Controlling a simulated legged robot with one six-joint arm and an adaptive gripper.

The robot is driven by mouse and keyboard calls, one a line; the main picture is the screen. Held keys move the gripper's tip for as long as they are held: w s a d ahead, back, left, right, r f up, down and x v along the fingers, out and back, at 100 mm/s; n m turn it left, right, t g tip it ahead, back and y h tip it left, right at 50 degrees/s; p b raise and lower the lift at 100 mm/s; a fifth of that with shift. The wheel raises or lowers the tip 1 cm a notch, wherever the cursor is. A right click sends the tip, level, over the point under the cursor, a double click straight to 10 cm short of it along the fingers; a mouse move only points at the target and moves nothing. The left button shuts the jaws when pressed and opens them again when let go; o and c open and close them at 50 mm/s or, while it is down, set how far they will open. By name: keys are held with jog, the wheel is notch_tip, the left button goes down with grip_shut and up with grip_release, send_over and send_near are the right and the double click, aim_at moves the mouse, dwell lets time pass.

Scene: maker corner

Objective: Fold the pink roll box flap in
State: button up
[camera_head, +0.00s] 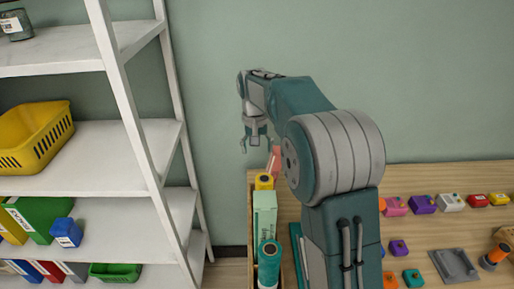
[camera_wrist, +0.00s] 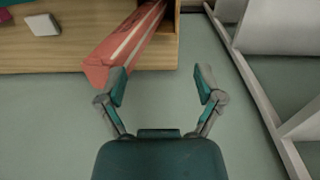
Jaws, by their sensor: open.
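The pink roll box (camera_wrist: 122,48) is a long pink-red box with pale lengthwise stripes in the wrist view. It lies at the edge of the wooden table, its near end reaching past the edge. I cannot clearly tell the flap from the rest of it. In the head view a small part of the pink box (camera_head: 274,158) shows beside my arm, which hides the rest. My gripper (camera_head: 255,143) is open and empty, pointing down past the table's far left corner. In the wrist view the open gripper (camera_wrist: 160,78) has its left finger close to the box's end.
A yellow roll (camera_head: 264,181), a pale green box (camera_head: 264,213) and a teal roll (camera_head: 269,262) line the table's left edge. A white shelf (camera_head: 135,100) stands to the left.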

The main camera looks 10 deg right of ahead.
notch_tip(320, 180, up, 12)
jog(key=shift+a, duration=0.3)
dwell(0.4)
jog(key=s+n+t, duration=0.2)
jog(key=s+t, duration=0.2)
jog(key=s, duration=2.1)
jog(key=s+f+t, duration=0.1)
jog(key=s+f, duration=0.6)
jog(key=shift+d+f+t+y, duration=0.15)
jog(key=shift+d+t+y, duration=0.15)
jog(key=shift+d+t, duration=0.15)
